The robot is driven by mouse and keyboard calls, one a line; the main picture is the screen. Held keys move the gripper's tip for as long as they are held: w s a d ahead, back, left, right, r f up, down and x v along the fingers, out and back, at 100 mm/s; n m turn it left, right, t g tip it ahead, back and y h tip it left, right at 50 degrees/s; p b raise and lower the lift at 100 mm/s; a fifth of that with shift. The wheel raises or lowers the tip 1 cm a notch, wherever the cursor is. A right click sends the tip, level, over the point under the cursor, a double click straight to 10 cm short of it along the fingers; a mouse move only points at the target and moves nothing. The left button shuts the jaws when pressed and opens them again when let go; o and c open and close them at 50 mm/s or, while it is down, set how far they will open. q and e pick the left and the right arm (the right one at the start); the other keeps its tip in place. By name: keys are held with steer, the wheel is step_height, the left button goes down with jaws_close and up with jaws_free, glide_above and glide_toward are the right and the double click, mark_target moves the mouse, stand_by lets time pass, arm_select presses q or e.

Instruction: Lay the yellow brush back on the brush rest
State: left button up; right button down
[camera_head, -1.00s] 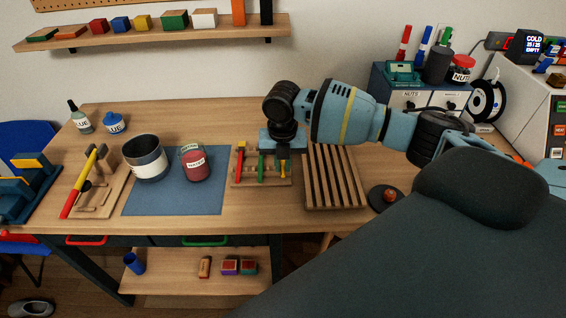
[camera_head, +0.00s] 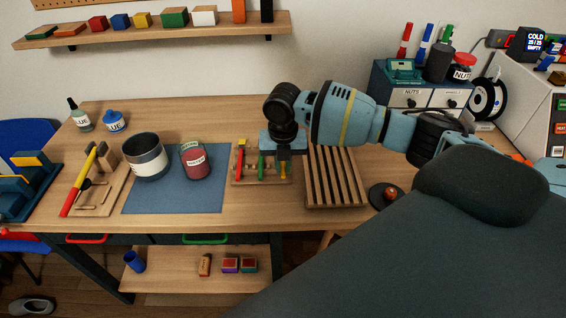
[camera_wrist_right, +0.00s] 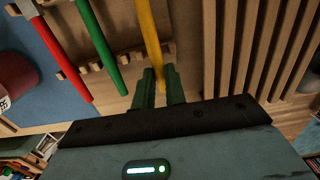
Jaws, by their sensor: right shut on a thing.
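The yellow brush (camera_head: 283,172) is at the right end of the wooden brush rest (camera_head: 240,179). My right gripper (camera_head: 284,150) is above that end, pointing down. In the right wrist view its two green fingers (camera_wrist_right: 160,88) are shut on the yellow brush (camera_wrist_right: 150,35), which runs roughly parallel to the green brush (camera_wrist_right: 100,45) and the red brush (camera_wrist_right: 60,55). Those two lie across the rest's notched rail (camera_wrist_right: 120,58). Whether the yellow brush touches the rest cannot be told. My left gripper is not in view.
A slatted wooden rack (camera_head: 335,178) stands close to the right of the rest. A blue mat (camera_head: 170,203) with a dark pot (camera_head: 147,165) and a red-filled jar (camera_head: 195,163) lies to the left. The table's front strip is clear.

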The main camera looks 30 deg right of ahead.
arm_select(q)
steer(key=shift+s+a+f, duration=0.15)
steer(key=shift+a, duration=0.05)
arm_select(e)
steer(key=shift+f, duration=0.6)
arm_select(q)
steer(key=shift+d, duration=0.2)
arm_select(e)
steer(key=shift+s+f, duration=0.1)
steer(key=shift+f, duration=0.1)
stand_by(0.5)
steer(key=c, duration=1.4)
jaws_free()
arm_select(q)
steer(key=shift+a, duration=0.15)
arm_select(e)
steer(key=shift+o, duration=0.2)
steer(key=shift+r, duration=0.1)
